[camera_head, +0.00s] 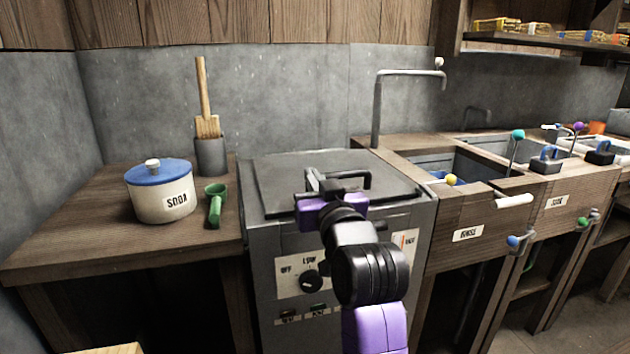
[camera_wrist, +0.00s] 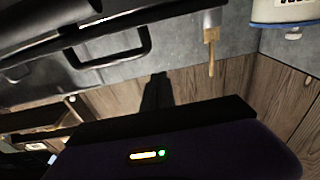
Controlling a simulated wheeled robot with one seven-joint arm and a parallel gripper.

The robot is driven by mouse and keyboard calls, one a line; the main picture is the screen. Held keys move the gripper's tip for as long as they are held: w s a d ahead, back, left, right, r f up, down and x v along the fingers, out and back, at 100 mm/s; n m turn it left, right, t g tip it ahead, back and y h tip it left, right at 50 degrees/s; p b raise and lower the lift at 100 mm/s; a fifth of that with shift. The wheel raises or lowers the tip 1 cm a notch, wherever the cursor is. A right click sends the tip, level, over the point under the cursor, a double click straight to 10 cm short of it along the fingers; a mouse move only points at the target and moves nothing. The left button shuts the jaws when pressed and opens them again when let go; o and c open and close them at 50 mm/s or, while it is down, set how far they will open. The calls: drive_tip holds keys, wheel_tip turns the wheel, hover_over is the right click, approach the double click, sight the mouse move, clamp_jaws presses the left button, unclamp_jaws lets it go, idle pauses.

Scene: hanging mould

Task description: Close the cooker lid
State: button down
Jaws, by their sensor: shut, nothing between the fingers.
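The grey metal cooker (camera_head: 260,226) stands in the middle of the head view, with its dark lid (camera_head: 285,172) lying flat or nearly flat over the top. I cannot tell whether a small gap remains at the front edge. A black bar handle (camera_head: 368,178) rises from the lid; it also shows at the upper left of the wrist view (camera_wrist: 148,42). My gripper (camera_head: 318,182) is over the front part of the lid, beside the handle, shut and empty. Its dark fingers also show in the wrist view (camera_wrist: 157,92). Contact with the lid cannot be made out.
A white pot with a blue lid (camera_head: 162,195), a green scoop (camera_head: 215,203) and a grey holder (camera_head: 210,156) with a wooden paddle stand on the left counter. A tap (camera_head: 376,110) and sink units (camera_head: 470,205) with coloured knobs are on the right.

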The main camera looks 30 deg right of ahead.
drive_tip(key=f+p+v, duration=0.1)
drive_tip(key=v, duration=0.8)
drive_tip(key=shift+s, duration=0.25)
drive_tip(key=shift+a, duration=0.1)
